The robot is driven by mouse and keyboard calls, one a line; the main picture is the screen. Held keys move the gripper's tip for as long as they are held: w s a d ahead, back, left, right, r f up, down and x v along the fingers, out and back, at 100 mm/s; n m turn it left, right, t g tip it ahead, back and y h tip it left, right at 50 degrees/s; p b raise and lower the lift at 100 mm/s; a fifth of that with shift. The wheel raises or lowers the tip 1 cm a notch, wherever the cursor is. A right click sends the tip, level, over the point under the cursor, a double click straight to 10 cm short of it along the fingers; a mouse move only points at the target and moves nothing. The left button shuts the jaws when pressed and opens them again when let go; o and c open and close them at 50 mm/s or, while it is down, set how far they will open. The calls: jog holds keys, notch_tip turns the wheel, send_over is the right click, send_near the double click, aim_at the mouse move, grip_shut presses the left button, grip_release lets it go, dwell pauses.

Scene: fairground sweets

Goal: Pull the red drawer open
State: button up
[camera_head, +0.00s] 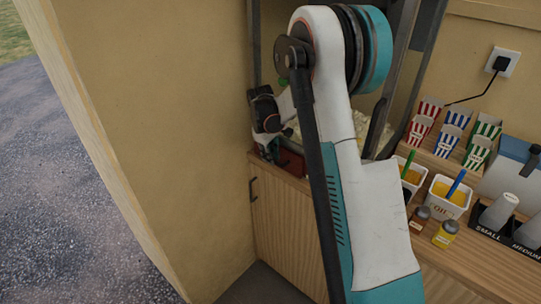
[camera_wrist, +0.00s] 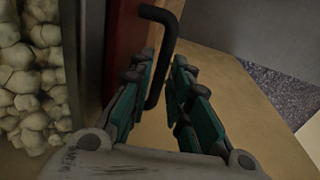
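The red drawer (camera_wrist: 126,38) shows as a narrow red front in the wrist view. Its black bar handle (camera_wrist: 160,70) stands out from it and bends down between my fingers. My gripper (camera_wrist: 165,66) is open, with one teal finger on each side of the handle. The left finger is close to the bar and a gap shows on the right; I cannot tell whether either touches. In the head view a bit of the red drawer (camera_head: 291,161) shows beside my gripper (camera_head: 268,150). My arm hides much of it, and how far it is open cannot be seen.
Popcorn (camera_wrist: 30,80) lies behind a dark frame at the left of the wrist view. A wooden cabinet (camera_head: 285,225) stands below, beside a beige wall (camera_head: 170,130). Striped boxes (camera_head: 450,130), tubs (camera_head: 445,195) and small jars (camera_head: 445,234) stand on the counter at right.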

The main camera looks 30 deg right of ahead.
grip_shut()
jog(key=shift+a, duration=0.1)
jog(key=s+a, duration=0.3)
jog(key=a, duration=0.7)
jog(key=s+a+b, duration=0.1)
jog(key=s+a, duration=0.3)
jog(key=a, duration=0.5)
jog(key=shift+a, duration=0.35)
jog(key=shift+s, duration=0.1)
jog(key=shift+o, duration=1.4)
grip_release()
jog(key=shift+r, duration=0.1)
notch_tip(320, 180, up, 12)
jog(key=a, duration=0.2)
jog(key=shift+s+f, duration=0.2)
jog(key=shift+s, duration=0.15)
